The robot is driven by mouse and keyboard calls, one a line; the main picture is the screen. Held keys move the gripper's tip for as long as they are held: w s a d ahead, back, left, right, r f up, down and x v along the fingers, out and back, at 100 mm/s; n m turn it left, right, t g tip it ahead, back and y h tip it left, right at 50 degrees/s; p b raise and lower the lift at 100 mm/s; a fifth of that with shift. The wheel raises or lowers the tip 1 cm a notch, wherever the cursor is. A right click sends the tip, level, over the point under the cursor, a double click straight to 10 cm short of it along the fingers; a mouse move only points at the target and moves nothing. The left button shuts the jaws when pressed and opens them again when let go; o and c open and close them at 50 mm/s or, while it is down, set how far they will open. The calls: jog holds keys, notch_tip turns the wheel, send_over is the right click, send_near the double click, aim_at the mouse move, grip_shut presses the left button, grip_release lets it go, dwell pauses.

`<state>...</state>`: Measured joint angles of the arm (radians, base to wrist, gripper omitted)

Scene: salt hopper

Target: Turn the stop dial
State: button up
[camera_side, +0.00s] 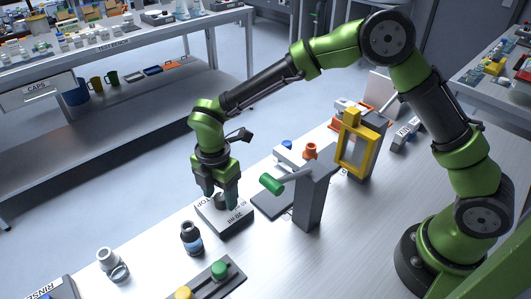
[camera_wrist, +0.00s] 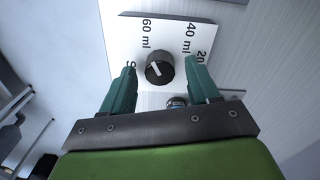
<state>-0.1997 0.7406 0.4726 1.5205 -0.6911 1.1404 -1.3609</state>
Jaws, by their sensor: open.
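The stop dial (camera_wrist: 160,68) is a round black knob with a white pointer line, on a white-topped box (camera_side: 232,222) marked STOP, 20 ml, 40 ml and 60 ml. In the wrist view the pointer slants toward the upper left, between the 60 ml mark and the partly hidden STOP mark. My gripper (camera_side: 220,200) points down over the box, and in the wrist view its teal fingers (camera_wrist: 160,85) are open, one on each side of the knob with gaps showing. In the side view the fingers partly hide the knob.
A dark bottle with a blue label (camera_side: 191,240) stands left of the box. A yellow-framed unit (camera_side: 357,150) is behind. A base with green and yellow buttons (camera_side: 205,282) lies in front.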

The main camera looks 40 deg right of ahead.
jog(key=shift+f, duration=0.2)
jog(key=shift+c, duration=0.2)
jog(key=c, duration=1)
